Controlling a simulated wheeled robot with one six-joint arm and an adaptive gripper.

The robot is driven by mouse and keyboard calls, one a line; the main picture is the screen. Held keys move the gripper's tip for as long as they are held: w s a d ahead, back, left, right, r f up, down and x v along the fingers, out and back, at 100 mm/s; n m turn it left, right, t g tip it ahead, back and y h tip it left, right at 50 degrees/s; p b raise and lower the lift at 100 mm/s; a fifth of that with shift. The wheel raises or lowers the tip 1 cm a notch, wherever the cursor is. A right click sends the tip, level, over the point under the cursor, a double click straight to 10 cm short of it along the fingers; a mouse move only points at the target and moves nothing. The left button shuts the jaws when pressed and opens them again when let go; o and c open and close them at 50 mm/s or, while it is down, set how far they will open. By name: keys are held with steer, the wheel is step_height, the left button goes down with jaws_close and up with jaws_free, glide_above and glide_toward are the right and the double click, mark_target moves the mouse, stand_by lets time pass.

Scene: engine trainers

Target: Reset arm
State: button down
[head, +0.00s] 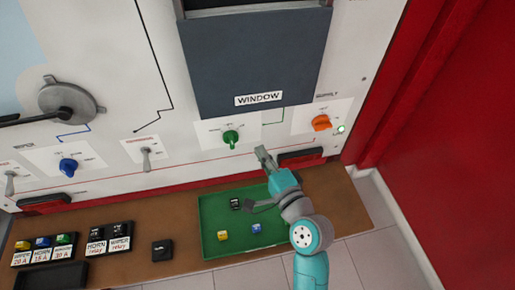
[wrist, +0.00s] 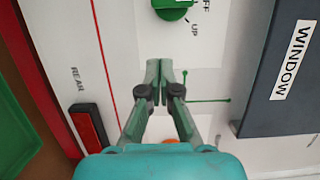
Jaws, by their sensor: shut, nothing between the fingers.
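My gripper (head: 264,154) is at the end of my teal arm, in front of the white panel, below and to the right of the green knob. In the wrist view my gripper (wrist: 158,66) is shut and empty, its fingertips together. The green knob (head: 231,137) sits on a white plate under the dark window panel; it also shows at the top of the wrist view (wrist: 174,8). I cannot tell whether the fingertips touch the panel, but no control lies between them.
An orange knob (head: 321,122) and a lit green lamp (head: 341,128) are at the right. The WINDOW panel (head: 255,60) is above. A green tray (head: 212,246) with small blocks lies on the brown shelf (head: 345,205) below my arm. A red wall (head: 460,120) bounds the right.

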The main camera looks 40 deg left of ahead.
steer(key=v, duration=0.7)
steer(key=shift+d, duration=0.25)
